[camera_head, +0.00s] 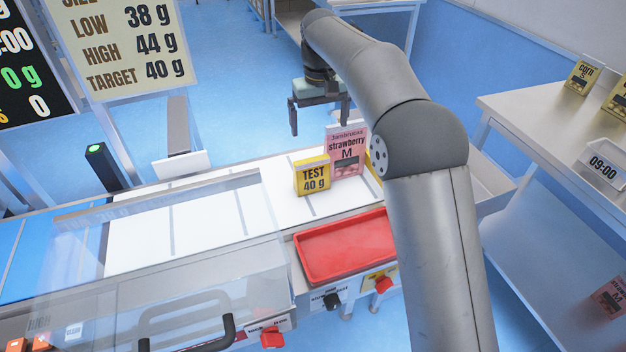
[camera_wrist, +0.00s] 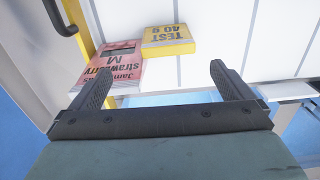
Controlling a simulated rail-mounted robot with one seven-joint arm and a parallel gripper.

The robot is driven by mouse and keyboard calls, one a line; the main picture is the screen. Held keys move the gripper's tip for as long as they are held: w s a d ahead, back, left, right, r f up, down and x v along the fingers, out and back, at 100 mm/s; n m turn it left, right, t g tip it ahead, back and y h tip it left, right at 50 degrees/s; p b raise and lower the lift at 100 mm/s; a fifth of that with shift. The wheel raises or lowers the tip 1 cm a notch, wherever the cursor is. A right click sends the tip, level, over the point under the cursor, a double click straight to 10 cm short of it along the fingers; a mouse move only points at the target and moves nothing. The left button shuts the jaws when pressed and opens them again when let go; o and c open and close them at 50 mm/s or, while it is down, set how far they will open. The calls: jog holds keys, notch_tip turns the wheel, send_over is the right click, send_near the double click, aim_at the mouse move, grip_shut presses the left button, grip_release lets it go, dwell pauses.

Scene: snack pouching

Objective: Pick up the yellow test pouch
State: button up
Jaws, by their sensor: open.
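The yellow test pouch (camera_head: 312,177), marked "TEST 40 g", stands upright on the white belt. It stands beside a pink strawberry pouch (camera_head: 346,150), to its left in the head view. In the wrist view the yellow test pouch (camera_wrist: 168,38) is ahead of the fingertips, and the pink pouch (camera_wrist: 113,62) is to its left, close to the left finger. My gripper (camera_head: 319,120) hangs beyond the far side of the belt, behind the pouches. In the wrist view my gripper (camera_wrist: 163,78) is open with nothing between its fingers.
A red tray (camera_head: 347,247) sits at the belt's near side, above several knobs. A clear cover (camera_head: 170,270) stands over the belt's left part. The belt (camera_head: 215,212) left of the pouches is clear.

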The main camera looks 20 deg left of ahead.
jog(key=a+f, duration=0.2)
send_over(313, 175)
jog(key=f, duration=0.7)
jog(key=w+f, duration=0.1)
jog(key=f, duration=0.2)
jog(key=shift+a+f, duration=0.15)
jog(key=shift+a, duration=0.25)
jog(key=shift+s+d+f+p, duration=0.15)
jog(key=shift+f+p, duration=0.05)
jog(key=shift+f, duration=1.3)
jog(key=shift+s+d+f+p, duration=0.1)
jog(key=shift+d+f+p, duration=0.05)
jog(key=shift+f, duration=1.35)
jog(key=shift+c, duration=0.3)
jog(key=c, duration=0.7)
jog(key=shift+r, duration=0.1)
jog(key=shift+c, duration=0.2)
